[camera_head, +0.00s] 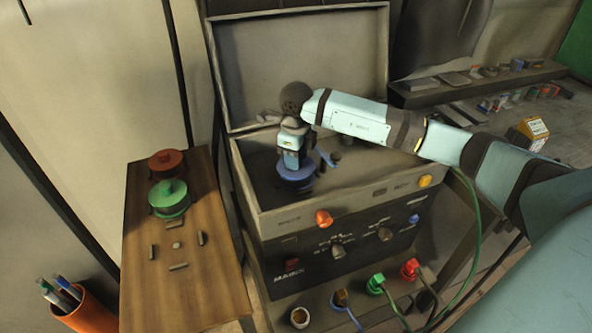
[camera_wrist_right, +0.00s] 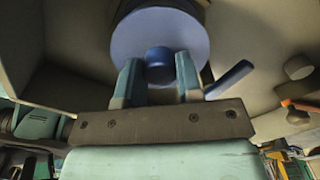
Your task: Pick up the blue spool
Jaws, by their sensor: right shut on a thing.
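The blue spool (camera_head: 294,177) is inside the open grey case (camera_head: 262,224), near its left side. In the right wrist view the blue spool (camera_wrist_right: 160,38) shows as a round disc with a darker knob at its centre. My right gripper (camera_head: 293,158) reaches down into the case from above. In the right wrist view my right gripper (camera_wrist_right: 160,72) has its two fingers on either side of the knob, shut on it. I cannot tell whether the spool touches the case floor. My left gripper is not in view.
A wooden board (camera_head: 200,275) at the left holds a red spool (camera_head: 166,163), a green spool (camera_head: 170,197) and small dark pegs. An orange cup (camera_head: 92,314) with pens stands at the lower left. The case's raised lid (camera_head: 300,60) stands behind my right gripper.

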